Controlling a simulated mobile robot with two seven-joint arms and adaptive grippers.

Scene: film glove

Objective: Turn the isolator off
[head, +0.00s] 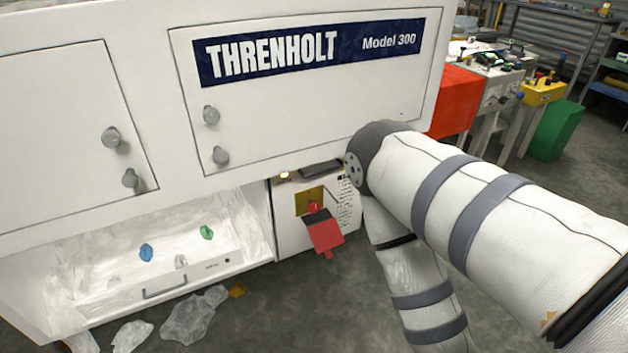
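The isolator appears to be the small yellow plate with a red part (309,201) on the white panel under the Threnholt machine. A red piece with a dark top (325,235) hangs or sticks out in front of its lower edge; I cannot tell whether it is a handle or a tag. The switch position cannot be read. My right arm, in a white sleeve with grey bands, comes in from the right and bends just right of the panel, its lower part leading down out of the picture. Neither of my grippers shows.
The white machine (300,105) has two doors with grey knobs. An open bay (258,212) at lower left holds clear film and blue and green bits. Crumpled film (192,318) lies on the floor. A red block (457,100) and a green bin (556,132) stand at right.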

